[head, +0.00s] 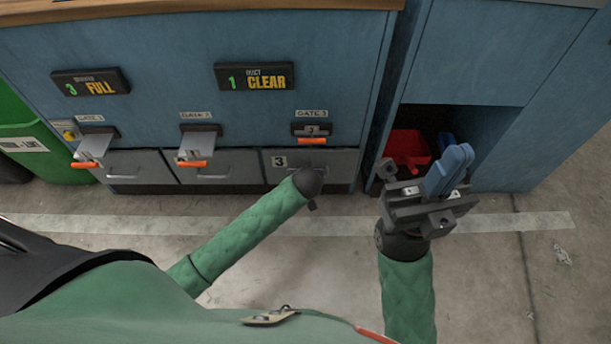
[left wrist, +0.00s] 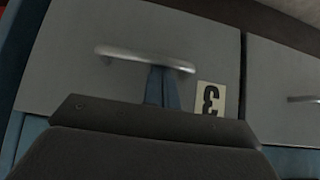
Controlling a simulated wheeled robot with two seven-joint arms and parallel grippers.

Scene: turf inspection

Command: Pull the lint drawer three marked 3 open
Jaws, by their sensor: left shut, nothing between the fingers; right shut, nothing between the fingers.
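Lint drawer three (head: 340,164) has a grey front at the right end of the low drawer row, with a "3" label (head: 279,161). In the head view it looks closed, level with its neighbours. In the left wrist view its front (left wrist: 75,60), metal bar handle (left wrist: 125,54) and label (left wrist: 208,98) show upside down. My left gripper (left wrist: 162,82) is shut, its blue fingertips at the handle bar; I cannot tell whether they touch it or sit behind it. In the head view my wrist hides its fingers. My right gripper (head: 455,165) is shut and empty, right of the drawer.
Two more grey drawers (head: 210,172) (head: 135,172) stand to the left. Gate levers with orange tips (head: 193,164) (head: 85,165) jut out above them. An open bay with a red bin (head: 406,148) is at right. A green bin (head: 45,150) stands far left. The floor in front is clear.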

